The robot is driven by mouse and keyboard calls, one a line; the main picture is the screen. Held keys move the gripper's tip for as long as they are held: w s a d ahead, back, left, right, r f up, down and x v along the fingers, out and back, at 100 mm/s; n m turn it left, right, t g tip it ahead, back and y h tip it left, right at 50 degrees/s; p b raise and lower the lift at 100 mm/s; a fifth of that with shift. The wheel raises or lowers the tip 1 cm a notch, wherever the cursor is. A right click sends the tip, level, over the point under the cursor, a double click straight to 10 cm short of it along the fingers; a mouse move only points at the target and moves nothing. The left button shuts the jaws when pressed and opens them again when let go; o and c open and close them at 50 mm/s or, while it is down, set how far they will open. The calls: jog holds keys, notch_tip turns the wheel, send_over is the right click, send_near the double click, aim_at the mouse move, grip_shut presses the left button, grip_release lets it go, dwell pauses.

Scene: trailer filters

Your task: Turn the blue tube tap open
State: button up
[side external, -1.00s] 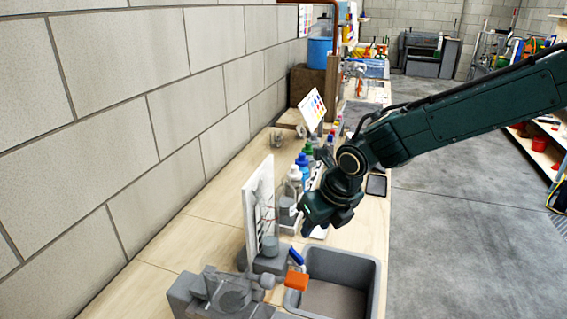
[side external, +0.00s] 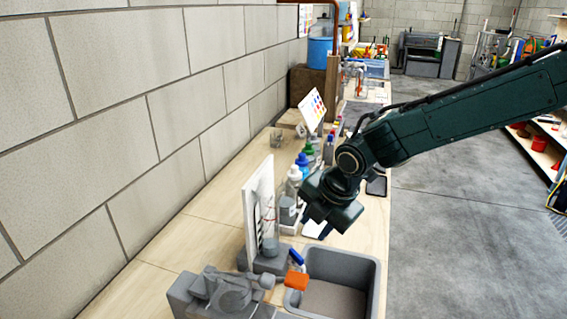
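Several bottles, among them a white one (side external: 293,180) with a blue cap, stand in a row just left of my gripper. A grey machine (side external: 225,295) fills the front left of the bench. A colour chart (side external: 312,105) stands further back. The basin looks empty.

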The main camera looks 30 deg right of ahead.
aim_at(296, 254)
jog(key=m, duration=2)
jog(key=shift+w+m, duration=0.15)
jog(key=shift+m, duration=0.25)
jog(key=shift+x, duration=6.9)
grip_shut()
